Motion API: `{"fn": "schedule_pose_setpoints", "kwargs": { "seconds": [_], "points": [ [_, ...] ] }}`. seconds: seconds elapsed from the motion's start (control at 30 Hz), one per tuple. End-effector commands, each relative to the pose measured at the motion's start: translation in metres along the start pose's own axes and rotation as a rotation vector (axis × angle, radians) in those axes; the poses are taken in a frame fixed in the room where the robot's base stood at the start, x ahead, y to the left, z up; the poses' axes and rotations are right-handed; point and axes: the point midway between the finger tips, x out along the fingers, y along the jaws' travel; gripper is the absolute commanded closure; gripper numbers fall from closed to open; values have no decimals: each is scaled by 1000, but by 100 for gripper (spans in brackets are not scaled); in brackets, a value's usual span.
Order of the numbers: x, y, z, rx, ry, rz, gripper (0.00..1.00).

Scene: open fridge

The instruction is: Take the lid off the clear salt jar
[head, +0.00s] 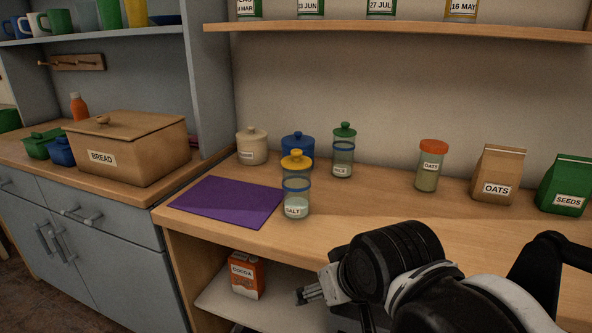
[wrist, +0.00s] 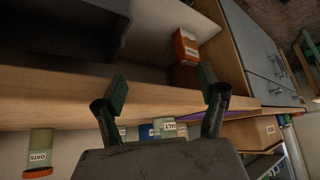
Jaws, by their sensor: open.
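The clear salt jar (head: 296,190) stands upright near the front edge of the counter, at the right corner of the purple mat. It has a blue band and a label reading SALT. Its yellow knobbed lid (head: 297,160) sits on top. In the wrist view the salt jar (wrist: 169,130) shows small between and beyond my fingers, partly hidden by the gripper body. My gripper (wrist: 164,95) is open and empty. In the head view my gripper (head: 309,293) is low in front of the counter, to the right of and below the jar, apart from it.
A green-lidded rice jar (head: 343,156), blue pot (head: 298,149) and cream pot (head: 252,146) stand behind the salt jar. The purple mat (head: 227,201) lies left. An oats jar (head: 428,168) stands right. A cocoa box (head: 246,275) is on the lower shelf. The counter's right front is clear.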

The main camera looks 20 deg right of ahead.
Motion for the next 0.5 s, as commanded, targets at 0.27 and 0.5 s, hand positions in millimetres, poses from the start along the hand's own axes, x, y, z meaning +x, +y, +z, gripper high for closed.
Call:
{"fn": "schedule_pose_setpoints", "kwargs": {
  "seconds": [0.27, 0.5],
  "points": [
    [0, 1, -1, -1, 2, 2, 24],
    [-14, 1, -11, -1, 2, 2, 24]
  ]
}}
